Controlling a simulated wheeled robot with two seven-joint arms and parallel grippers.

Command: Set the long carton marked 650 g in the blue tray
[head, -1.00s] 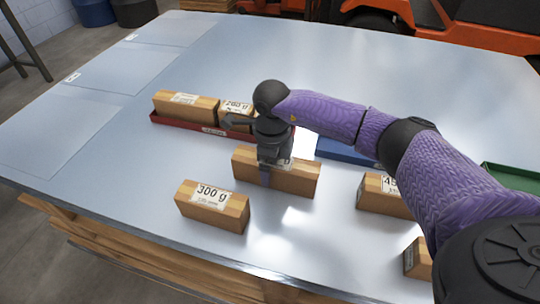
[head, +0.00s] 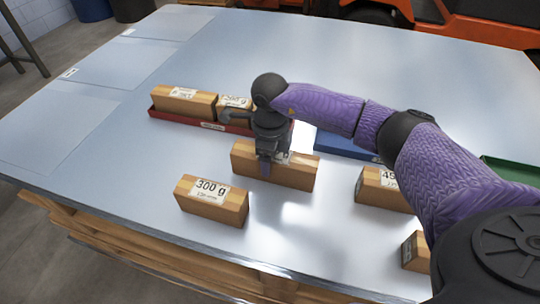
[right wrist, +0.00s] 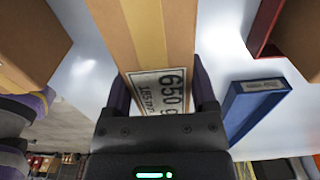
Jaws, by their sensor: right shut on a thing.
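The long carton marked 650 g (head: 300,174) is brown with a pale label. My right gripper (head: 265,163) is shut on it around its middle, from above. In the right wrist view the carton (right wrist: 150,35) runs between the two fingers (right wrist: 162,88), and its 650 g label shows near the palm. I cannot tell whether it touches the table or hangs just above it. The blue tray (head: 345,147) lies to the right of and behind the carton, partly hidden by my right arm; it also shows in the right wrist view (right wrist: 238,118). My left gripper is out of view.
A red tray (head: 175,121) at the back left holds two cartons. A 300 g carton (head: 211,203) stands in front, to the left. Another carton (head: 380,190) and a partly hidden one (head: 416,252) stand at the right. A green tray (head: 510,169) lies far right.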

